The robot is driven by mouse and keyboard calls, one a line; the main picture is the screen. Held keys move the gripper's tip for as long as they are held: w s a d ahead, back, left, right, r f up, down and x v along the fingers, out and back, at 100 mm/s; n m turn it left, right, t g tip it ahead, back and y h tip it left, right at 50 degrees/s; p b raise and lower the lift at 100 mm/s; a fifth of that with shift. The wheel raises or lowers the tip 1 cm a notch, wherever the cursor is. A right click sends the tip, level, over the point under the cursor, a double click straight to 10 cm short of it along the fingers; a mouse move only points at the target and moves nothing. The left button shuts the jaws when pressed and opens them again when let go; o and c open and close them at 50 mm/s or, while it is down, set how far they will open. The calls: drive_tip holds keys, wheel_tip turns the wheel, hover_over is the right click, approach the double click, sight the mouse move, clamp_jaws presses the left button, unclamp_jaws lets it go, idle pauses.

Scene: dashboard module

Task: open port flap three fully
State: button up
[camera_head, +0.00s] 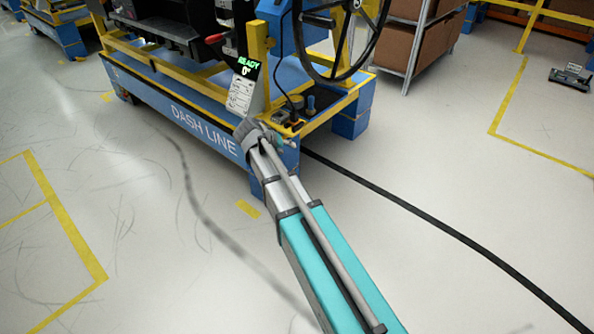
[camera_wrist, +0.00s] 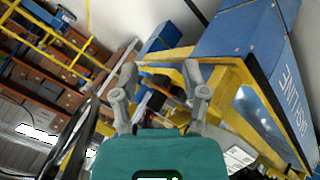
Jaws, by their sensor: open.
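The dashboard module (camera_head: 175,28) is dark and cut by the top edge of the head view, mounted on a blue and yellow stand marked DASH LINE (camera_head: 204,128). I cannot make out port flap three or any numbered flap. A small sign reading READY 0° (camera_head: 247,69) shows near the stand's front corner. My gripper (camera_wrist: 161,72) is open and empty in the wrist view, its two grey fingers apart over the stand's yellow frame. In the head view my gripper (camera_head: 262,138) is small, at the stand's near corner, and its fingers are unclear.
A black steering wheel (camera_head: 344,74) stands right of a yellow post (camera_head: 257,55). A shelf with brown boxes (camera_head: 398,45) is behind it. A black cable (camera_head: 440,226) runs across the floor. A small dark device (camera_head: 570,80) lies at the right. The floor at left is clear.

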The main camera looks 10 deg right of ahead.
drive_tip(key=s+d+f+g+y, duration=0.2)
drive_tip(key=s+f, duration=0.1)
drive_tip(key=s, duration=0.5)
drive_tip(key=shift+s+y, duration=0.15)
drive_tip(key=shift+y, duration=0.15)
drive_tip(key=n+t+h+b, duration=0.1)
drive_tip(key=n+t+h, duration=0.1)
drive_tip(key=t+h, duration=0.45)
approach(274, 104)
drive_tip(key=s+a, duration=0.2)
drive_tip(key=shift+s+r+t+y, duration=0.1)
drive_tip(key=shift+r+t+y, duration=0.25)
drive_tip(key=shift+t, duration=0.1)
drive_tip(key=shift+d+f, duration=0.1)
drive_tip(key=b+x, duration=0.3)
drive_tip(key=x, duration=1)
drive_tip(key=shift+w+d+f+b, duration=0.1)
drive_tip(key=shift+w+d+b, duration=0.15)
drive_tip(key=shift+b, duration=0.1)
drive_tip(key=shift+c, duration=0.2)
clamp_jaws()
